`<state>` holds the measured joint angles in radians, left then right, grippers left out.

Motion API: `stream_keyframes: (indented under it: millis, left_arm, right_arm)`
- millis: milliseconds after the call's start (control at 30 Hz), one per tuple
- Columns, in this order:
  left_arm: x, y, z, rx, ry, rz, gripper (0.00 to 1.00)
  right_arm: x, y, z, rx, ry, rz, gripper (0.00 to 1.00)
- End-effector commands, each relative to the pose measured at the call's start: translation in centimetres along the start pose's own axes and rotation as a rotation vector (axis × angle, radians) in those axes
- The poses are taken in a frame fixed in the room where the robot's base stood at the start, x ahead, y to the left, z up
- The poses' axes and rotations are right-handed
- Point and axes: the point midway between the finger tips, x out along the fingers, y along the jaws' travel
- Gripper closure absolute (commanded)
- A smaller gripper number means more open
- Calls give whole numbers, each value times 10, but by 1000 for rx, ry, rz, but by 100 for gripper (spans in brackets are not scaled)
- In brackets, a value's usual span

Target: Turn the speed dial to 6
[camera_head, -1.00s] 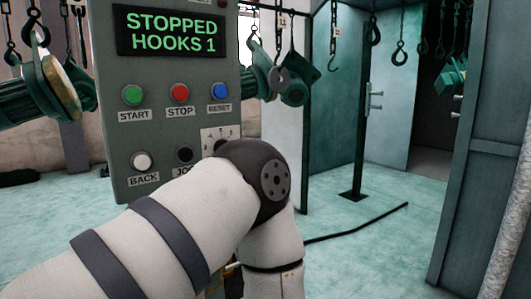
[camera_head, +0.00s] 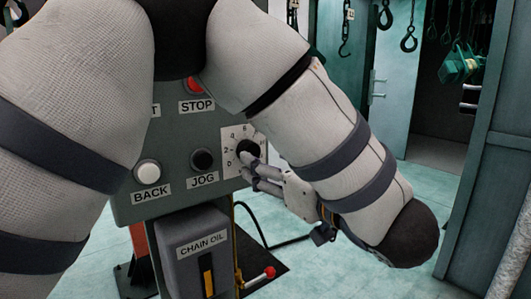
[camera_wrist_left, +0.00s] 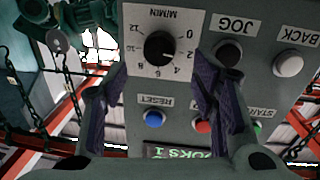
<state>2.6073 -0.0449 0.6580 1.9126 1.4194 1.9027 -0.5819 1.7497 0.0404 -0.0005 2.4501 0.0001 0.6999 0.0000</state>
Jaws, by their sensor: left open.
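The speed dial is a black round knob (camera_wrist_left: 160,47) on a white scale plate (camera_wrist_left: 137,18) marked 0 to 12 and M/MIN. In the wrist view its pointer mark seems to lie near 2, but it is small. In the head view the knob (camera_head: 247,149) is partly covered by fingers. My left gripper (camera_wrist_left: 162,66) is open, with its fingers on either side below the knob in the wrist view. In the head view the left gripper (camera_head: 255,171) is at the dial; I cannot tell if it touches. My right gripper is not in view.
The grey control panel (camera_head: 215,115) carries a black JOG button (camera_head: 203,160), a white BACK button (camera_head: 148,172) and a red STOP button (camera_head: 195,85) close by. A CHAIN OIL box (camera_head: 196,262) and a red-tipped lever (camera_head: 268,272) are below. My arm covers the display.

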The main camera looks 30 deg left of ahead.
Motion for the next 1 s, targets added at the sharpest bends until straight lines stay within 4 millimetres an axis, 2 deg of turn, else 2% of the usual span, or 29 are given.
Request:
stream_keyframes:
  millis: [100, 233, 567, 800, 1000]
  left_arm:
    - [27, -1, 0, 0, -2, -3, 47]
    - [45, 0, 0, -1, -1, -1, 47]
    - [52, 0, 0, 0, 0, 2, 47]
    - [52, 0, 0, 0, 0, 2, 95]
    - [52, 0, 0, 7, 0, 2, 95]
  right_arm:
    - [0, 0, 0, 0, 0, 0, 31]
    - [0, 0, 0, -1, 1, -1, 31]
    - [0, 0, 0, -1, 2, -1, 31]
    - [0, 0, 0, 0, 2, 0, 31]
    - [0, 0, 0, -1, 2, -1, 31]
